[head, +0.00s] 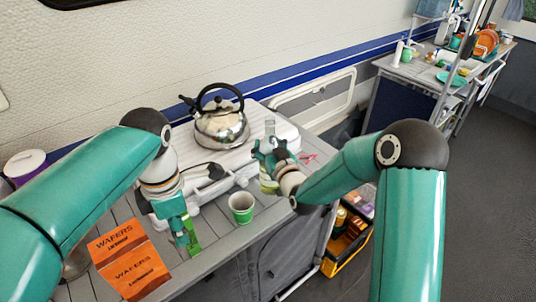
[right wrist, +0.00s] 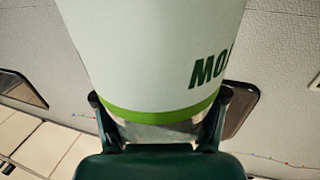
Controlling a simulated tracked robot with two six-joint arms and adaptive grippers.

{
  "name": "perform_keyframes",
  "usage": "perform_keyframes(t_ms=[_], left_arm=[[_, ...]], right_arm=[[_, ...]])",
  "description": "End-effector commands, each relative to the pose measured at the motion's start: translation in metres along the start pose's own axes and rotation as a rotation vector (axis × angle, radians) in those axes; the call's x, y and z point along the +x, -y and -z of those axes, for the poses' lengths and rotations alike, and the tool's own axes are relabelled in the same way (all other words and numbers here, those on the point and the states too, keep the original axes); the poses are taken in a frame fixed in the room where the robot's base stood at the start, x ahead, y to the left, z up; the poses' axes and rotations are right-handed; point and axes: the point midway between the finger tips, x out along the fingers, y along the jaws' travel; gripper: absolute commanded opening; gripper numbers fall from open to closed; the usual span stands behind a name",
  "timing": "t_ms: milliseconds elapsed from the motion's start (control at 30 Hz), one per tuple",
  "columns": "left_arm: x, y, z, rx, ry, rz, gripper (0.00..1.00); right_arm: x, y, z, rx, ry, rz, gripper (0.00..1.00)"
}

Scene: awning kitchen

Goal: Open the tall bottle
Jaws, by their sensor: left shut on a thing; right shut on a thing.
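The tall bottle (head: 269,129) is held upright or nearly so by my right gripper (head: 267,152), above the table's right edge. Its clear top shows above the fingers and a greenish lower part below them. In the right wrist view a pale label with a green band and the letters "MO" fills the top, between the fingers of my right gripper (right wrist: 160,118). My left gripper (head: 183,232) points down at the table's front, left of the bottle and apart from it. It is shut on a narrow lime-green thing (head: 194,243), mostly hidden by the gripper. I cannot tell whether the bottle has a cap.
A steel kettle (head: 221,128) stands on a white stove (head: 258,138) behind the grippers. A green paper cup (head: 242,207) stands between the arms. An orange wafers packet (head: 128,262) lies front left. A yellow-black crate (head: 345,245) sits below, right of the table.

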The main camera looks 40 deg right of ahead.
Motion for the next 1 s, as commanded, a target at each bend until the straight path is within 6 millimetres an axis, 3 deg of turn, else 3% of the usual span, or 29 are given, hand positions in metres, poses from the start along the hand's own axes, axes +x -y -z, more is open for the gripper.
perform_keyframes(t_ms=[500, 867, 900, 1000], left_arm=[[-0.008, 0.000, 0.001, -0.001, 0.000, 0.001, 0.00], [-0.005, 0.000, 0.001, -0.001, 0.000, 0.001, 0.00], [-0.005, 0.000, 0.001, -0.001, 0.000, 0.000, 0.00], [-0.006, 0.000, 0.001, -0.001, 0.000, 0.000, 0.00]], right_arm=[[0.001, 0.001, -0.049, -0.001, -0.001, 0.000, 0.00], [0.001, 0.002, -0.053, -0.002, -0.004, 0.000, 0.00], [0.001, 0.002, -0.054, -0.001, -0.002, 0.001, 0.62], [0.001, 0.002, -0.053, -0.001, -0.001, 0.001, 0.78]])
